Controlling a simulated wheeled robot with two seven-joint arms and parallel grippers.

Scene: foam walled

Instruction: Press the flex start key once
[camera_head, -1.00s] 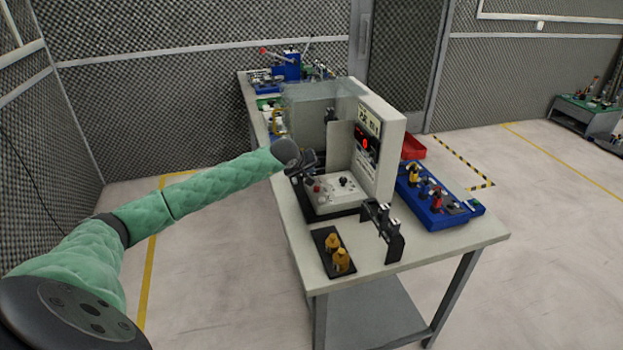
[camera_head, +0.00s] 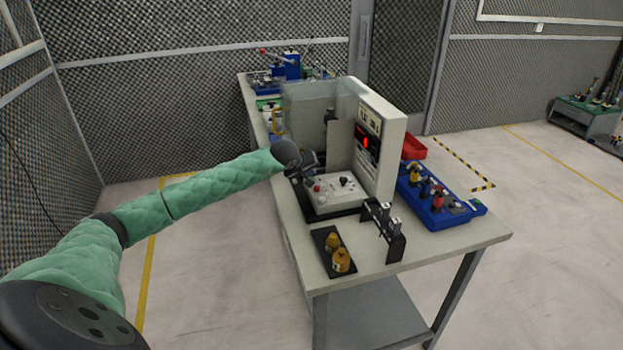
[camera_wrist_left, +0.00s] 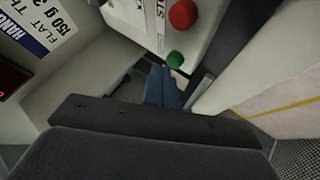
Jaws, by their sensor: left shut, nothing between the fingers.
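The control box (camera_head: 335,197) with a sloped pale panel stands on the table, in front of the upright tester housing (camera_head: 378,150). In the left wrist view a green button (camera_wrist_left: 174,59) and a larger red button (camera_wrist_left: 183,14) sit on the pale panel. Lettering beside them is only partly visible, so I cannot read which one is the flex start key. My left gripper (camera_head: 310,170) is at the panel's left side, shut and empty. In the left wrist view its blue fingertips (camera_wrist_left: 167,80) are right by the green button; I cannot tell whether they touch it. My right gripper is out of view.
A black tray with yellow pieces (camera_head: 338,255) and a black stand (camera_head: 384,230) are at the table's front. A blue tray (camera_head: 435,205) and a red bin (camera_head: 413,147) are on the right. A clear guard (camera_head: 310,105) stands behind. The front right table corner is clear.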

